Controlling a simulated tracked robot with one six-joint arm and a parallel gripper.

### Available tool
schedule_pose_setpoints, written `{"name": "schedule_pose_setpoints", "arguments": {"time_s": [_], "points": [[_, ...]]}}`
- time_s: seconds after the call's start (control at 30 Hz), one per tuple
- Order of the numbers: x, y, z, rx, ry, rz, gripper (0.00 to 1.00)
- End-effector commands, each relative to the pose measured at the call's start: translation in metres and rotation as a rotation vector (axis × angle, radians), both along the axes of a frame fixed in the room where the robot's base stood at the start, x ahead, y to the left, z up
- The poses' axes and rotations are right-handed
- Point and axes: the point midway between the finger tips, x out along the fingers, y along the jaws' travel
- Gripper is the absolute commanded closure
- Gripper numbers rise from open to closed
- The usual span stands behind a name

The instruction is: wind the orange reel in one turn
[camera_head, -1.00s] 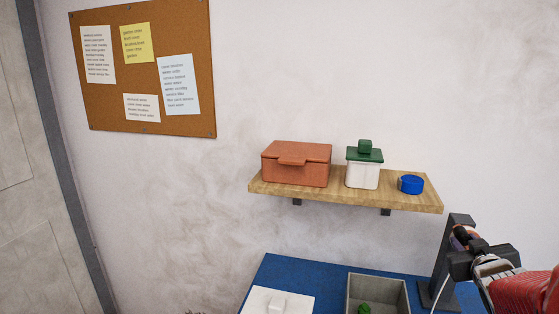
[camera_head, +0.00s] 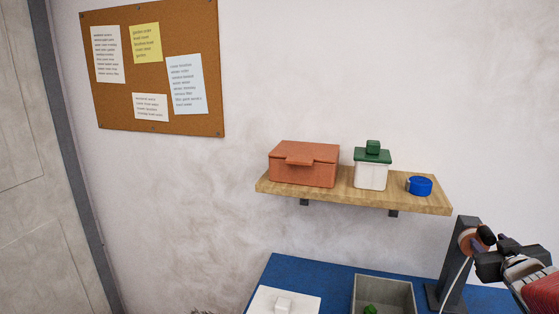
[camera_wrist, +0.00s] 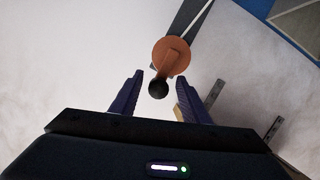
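The orange reel (camera_head: 467,241) is mounted on a dark upright post (camera_head: 451,278) at the right of the blue table, partly hidden by my gripper (camera_head: 486,251). In the wrist view the reel's orange disc (camera_wrist: 161,49) has a crank arm running toward me, ending in a round black knob (camera_wrist: 158,89). My gripper (camera_wrist: 160,75) is open there, with the knob between its two spread fingers and a gap showing on each side. A pale line hangs from the reel.
A grey bin (camera_head: 409,291) with a green item (camera_head: 370,309) and a white lidded box (camera_head: 268,301) stand on the blue table (camera_head: 336,276). A wooden shelf (camera_head: 430,204) above holds a terracotta box (camera_head: 303,170), a white green-lidded jar (camera_head: 371,177) and a blue tin (camera_head: 419,186).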

Motion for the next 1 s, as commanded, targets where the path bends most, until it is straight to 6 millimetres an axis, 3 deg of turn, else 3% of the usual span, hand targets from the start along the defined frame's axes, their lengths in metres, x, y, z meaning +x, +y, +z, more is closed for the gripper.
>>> {"name": "schedule_pose_setpoints", "arguments": {"time_s": [0.1,0.43,1.0], "points": [[0.000,0.000,0.001,-0.001,-0.002,0.001,0.50],[-0.003,0.002,0.003,-0.002,-0.002,0.001,0.50],[-0.037,0.017,0.014,-0.004,-0.004,0.001,0.50]]}}
